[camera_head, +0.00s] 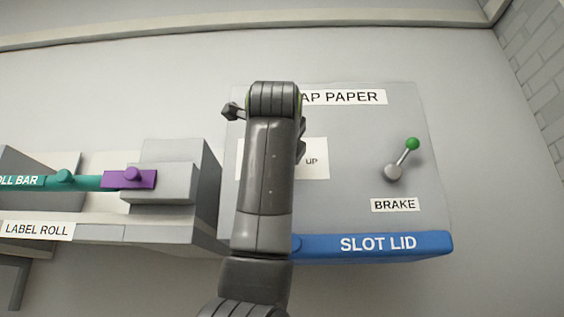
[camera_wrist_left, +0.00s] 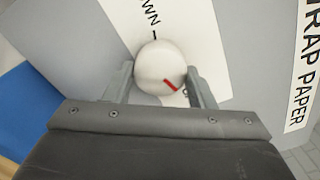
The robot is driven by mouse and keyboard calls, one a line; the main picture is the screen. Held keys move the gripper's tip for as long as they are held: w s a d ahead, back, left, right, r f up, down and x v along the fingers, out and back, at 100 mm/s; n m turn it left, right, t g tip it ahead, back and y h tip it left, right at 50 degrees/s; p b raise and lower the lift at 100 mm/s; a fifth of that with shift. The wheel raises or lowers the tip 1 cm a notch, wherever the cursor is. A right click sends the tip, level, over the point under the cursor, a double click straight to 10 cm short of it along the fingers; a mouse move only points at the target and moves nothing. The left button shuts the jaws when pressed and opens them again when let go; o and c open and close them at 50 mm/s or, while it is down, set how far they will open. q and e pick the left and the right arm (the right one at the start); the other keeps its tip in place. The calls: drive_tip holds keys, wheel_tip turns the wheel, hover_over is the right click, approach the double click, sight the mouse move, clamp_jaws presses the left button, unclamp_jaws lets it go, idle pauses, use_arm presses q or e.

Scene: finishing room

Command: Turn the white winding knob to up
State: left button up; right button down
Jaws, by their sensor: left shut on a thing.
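The white winding knob (camera_wrist_left: 158,62) is round, with a red mark (camera_wrist_left: 171,85) on its face. In the left wrist view the mark lies at the knob's lower right, away from the lettering ending "WN" and its black tick. My left gripper (camera_wrist_left: 161,84) has one finger on each side of the knob and is shut on it. In the head view my left arm hides the knob and part of its white label (camera_head: 313,158), where "UP" shows at the right. My right gripper is in neither view.
The grey panel has a green-tipped brake lever (camera_head: 403,158) to the right of my arm. A blue slot lid (camera_head: 375,244) runs along its bottom. A teal roll bar (camera_head: 84,182) with a purple block (camera_head: 129,179) is at left.

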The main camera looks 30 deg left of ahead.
use_arm(q)
drive_tip(key=shift+w+f+m, duration=0.1)
drive_tip(key=shift+m, duration=0.3)
drive_tip(key=o, duration=1)
drive_tip(key=b+v, duration=0.5)
drive_tip(key=v, duration=1.2)
drive_tip(key=shift+s, duration=0.25)
